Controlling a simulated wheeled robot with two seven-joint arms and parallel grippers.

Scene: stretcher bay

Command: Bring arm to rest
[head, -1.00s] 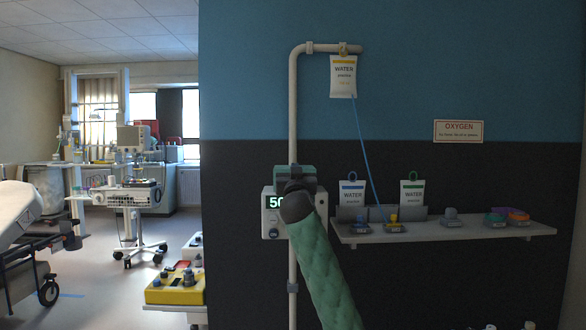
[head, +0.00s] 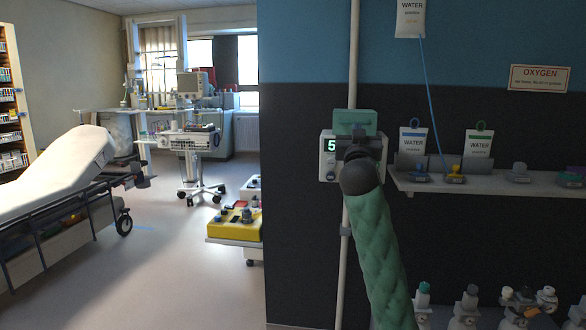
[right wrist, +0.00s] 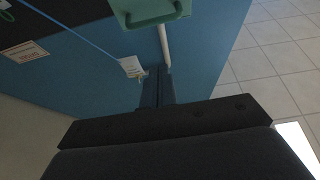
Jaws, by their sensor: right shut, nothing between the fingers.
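My right arm, in a green quilted sleeve, rises in the middle of the head view. My right gripper (head: 358,133) is in front of the pump (head: 329,158) and hides part of its display, where a green "5" shows. In the right wrist view the dark fingers (right wrist: 158,88) are together with nothing between them. I cannot tell whether the gripper touches the pump. A green part with a handle (right wrist: 155,12) shows at the top of the wrist view. My left gripper is not in view.
A pale pole (head: 353,60) stands by the wall. A shelf (head: 440,187) on the right holds labelled water bags (head: 413,146). A water bag (head: 410,18) hangs above. Capped bottles (head: 465,310) stand low right. A stretcher (head: 60,185) is at left; open floor lies between.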

